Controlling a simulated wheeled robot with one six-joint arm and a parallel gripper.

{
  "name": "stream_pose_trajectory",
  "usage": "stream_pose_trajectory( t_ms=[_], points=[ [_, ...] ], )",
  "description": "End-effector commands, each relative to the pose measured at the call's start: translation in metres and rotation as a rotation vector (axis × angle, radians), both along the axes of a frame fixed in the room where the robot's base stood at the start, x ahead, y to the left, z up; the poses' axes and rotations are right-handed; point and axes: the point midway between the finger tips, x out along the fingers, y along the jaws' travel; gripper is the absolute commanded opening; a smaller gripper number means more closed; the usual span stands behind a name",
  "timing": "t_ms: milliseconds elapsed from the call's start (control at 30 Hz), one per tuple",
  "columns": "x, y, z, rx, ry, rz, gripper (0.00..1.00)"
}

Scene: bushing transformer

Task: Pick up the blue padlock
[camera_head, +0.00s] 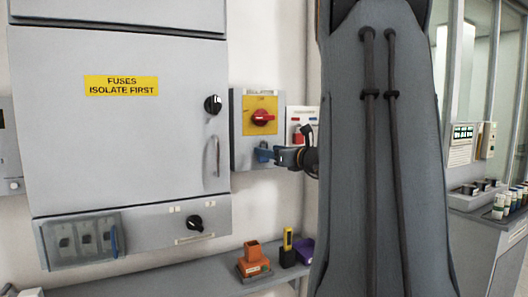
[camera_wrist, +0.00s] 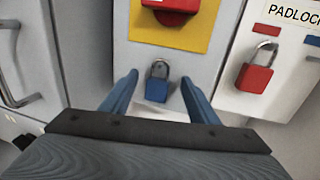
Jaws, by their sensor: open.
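The blue padlock (camera_wrist: 157,88) shows in the wrist view with its grey shackle upward, below the yellow plate of the isolator box. In the head view the blue padlock (camera_head: 263,154) is at the lower part of the grey isolator box (camera_head: 241,128). My gripper (camera_wrist: 159,88) is open, with one finger to the left and one to the right of the padlock. The fingers do not visibly touch it. In the head view my gripper (camera_head: 279,156) reaches in from the right at the padlock; its fingertips are small there.
A red padlock (camera_wrist: 254,78) hangs on the white padlock board (camera_wrist: 286,60) just right. The red rotary switch (camera_head: 263,117) is above the blue padlock. A grey cabinet (camera_head: 120,130) stands left.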

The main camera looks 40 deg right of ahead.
Motion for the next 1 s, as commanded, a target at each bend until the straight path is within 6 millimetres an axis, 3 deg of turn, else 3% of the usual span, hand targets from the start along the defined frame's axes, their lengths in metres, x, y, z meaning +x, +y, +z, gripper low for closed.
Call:
stream_pose_trajectory(
  t_ms=[133,400,700,1000],
  points=[
    [0.016,0.000,0.001,0.001,0.000,0.002,0.55],
    [0.019,0.000,0.000,0.000,0.000,0.000,0.55],
    [0.018,0.000,0.000,-0.001,-0.001,0.000,0.09],
    [0.018,0.000,0.002,-0.001,-0.001,0.000,0.09]
  ],
)
